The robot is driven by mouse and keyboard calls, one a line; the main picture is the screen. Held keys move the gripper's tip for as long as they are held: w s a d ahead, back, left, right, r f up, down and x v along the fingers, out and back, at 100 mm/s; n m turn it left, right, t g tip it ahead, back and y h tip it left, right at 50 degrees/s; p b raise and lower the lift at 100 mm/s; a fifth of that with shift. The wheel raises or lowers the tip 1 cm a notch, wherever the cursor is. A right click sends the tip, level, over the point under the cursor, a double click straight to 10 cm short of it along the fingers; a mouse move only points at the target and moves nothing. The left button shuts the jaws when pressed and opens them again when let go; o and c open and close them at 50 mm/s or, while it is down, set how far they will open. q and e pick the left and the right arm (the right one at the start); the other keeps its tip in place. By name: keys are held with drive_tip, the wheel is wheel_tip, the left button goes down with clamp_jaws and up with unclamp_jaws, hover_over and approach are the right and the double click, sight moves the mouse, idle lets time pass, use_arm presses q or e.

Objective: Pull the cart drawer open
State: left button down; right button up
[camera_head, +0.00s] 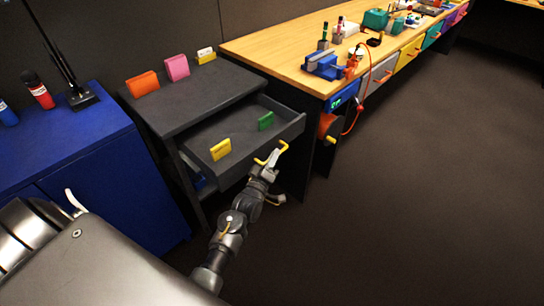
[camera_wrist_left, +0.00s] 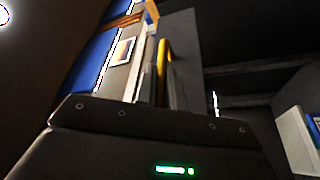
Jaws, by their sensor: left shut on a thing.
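The dark grey cart (camera_head: 200,103) stands left of the wooden bench. Its cart drawer (camera_head: 288,127) is pulled partly out, showing a yellow block (camera_head: 220,149) and a green block (camera_head: 265,120) inside. A yellow handle (camera_head: 262,162) is on the drawer's front. My left gripper (camera_head: 272,160) is shut on the handle, with its arm reaching up from below. In the left wrist view the yellow handle (camera_wrist_left: 162,65) stands just beyond the gripper body, and the fingers are hard to make out. My right gripper does not show.
A wooden bench (camera_head: 285,55) with coloured drawers and tools runs to the upper right. An orange reel (camera_head: 328,127) hangs under its near end. A blue cabinet (camera_head: 90,150) stands left of the cart. The floor (camera_head: 430,200) to the right is clear.

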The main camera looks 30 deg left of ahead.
use_arm(q)
drive_tip(key=c, duration=1.5)
unclamp_jaws()
